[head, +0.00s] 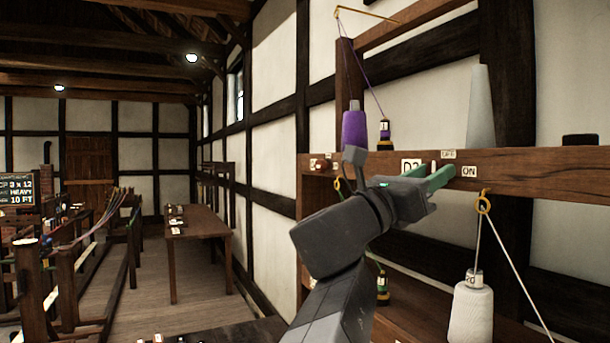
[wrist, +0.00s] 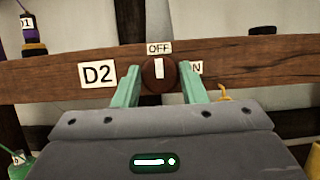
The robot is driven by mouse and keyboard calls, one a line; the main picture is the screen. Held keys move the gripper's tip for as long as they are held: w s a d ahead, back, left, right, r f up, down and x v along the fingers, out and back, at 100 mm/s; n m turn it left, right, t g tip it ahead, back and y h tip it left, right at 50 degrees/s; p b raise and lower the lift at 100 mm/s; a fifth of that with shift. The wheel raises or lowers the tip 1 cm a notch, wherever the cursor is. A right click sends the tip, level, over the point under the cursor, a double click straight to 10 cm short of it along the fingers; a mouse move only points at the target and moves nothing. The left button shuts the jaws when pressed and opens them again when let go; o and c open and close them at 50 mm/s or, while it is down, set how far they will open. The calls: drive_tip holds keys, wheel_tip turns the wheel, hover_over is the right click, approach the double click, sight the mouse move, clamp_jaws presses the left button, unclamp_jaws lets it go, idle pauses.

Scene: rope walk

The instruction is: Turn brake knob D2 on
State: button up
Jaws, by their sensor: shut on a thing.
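Brake knob D2 (wrist: 159,73) is a round dark red-brown knob with a white pointer bar on a wooden beam. Its bar stands upright, towards the OFF label (wrist: 159,48) above it. The D2 label (wrist: 97,74) is to its left. The ON label (wrist: 196,67) is to its right, partly hidden by a finger; it shows whole in the head view (head: 469,171). My gripper (wrist: 160,82) has its green fingers shut on the knob, one on each side. In the head view my gripper (head: 442,172) is at the beam and hides most of the knob.
A purple spool (head: 354,128) and a grey cone (head: 481,108) stand above the beam. A white spool (head: 471,312) with thread through a yellow hook (head: 483,203) is below right, near my gripper. A long table (head: 200,226) stands at left, with open floor beside it.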

drive_tip(key=shift+f+m, duration=0.1)
drive_tip(key=shift+m, duration=0.2)
drive_tip(key=m+g+b, duration=0.2)
drive_tip(key=m, duration=0.4)
drive_tip(key=m+g+b, duration=0.2)
drive_tip(key=m+g, duration=0.1)
drive_tip(key=m, duration=0.2)
drive_tip(key=m+g+y+b, duration=0.1)
drive_tip(key=m+g+b, duration=0.1)
drive_tip(key=m, duration=0.4)
drive_tip(key=shift+w+a+r+m+g, duration=0.1)
drive_tip(key=shift+w+r+m+g, duration=0.2)
drive_tip(key=shift+g, duration=0.2)
drive_tip(key=shift+m+y, duration=0.9)
drive_tip(key=shift+m, duration=1.2)
drive_tip(key=o, duration=1)
